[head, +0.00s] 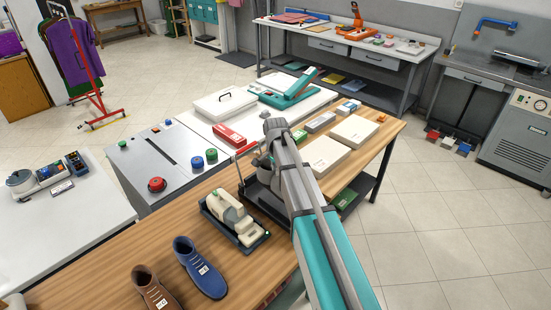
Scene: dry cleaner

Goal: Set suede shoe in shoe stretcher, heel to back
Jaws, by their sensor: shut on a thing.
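My arm reaches up from the bottom right, and my gripper (264,158) is at its far end, partly behind the arm. It is shut on a grey thing that is mostly hidden, so I cannot tell whether it is the suede shoe. Just below is a device with a dark base and red bar (245,151), partly covered by my arm; it may be the shoe stretcher. In front of it stands a cream device on a dark base (230,214). A blue lace-up shoe (199,265) and a brown one (154,287) stand on the wooden bench at lower left.
The wooden bench (275,258) is bare between the shoes and my arm. Pale boxes (326,156) lie beyond my arm at right. A grey button panel (160,157) and a red box (229,135) stand behind the devices. Tiled floor is open at right.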

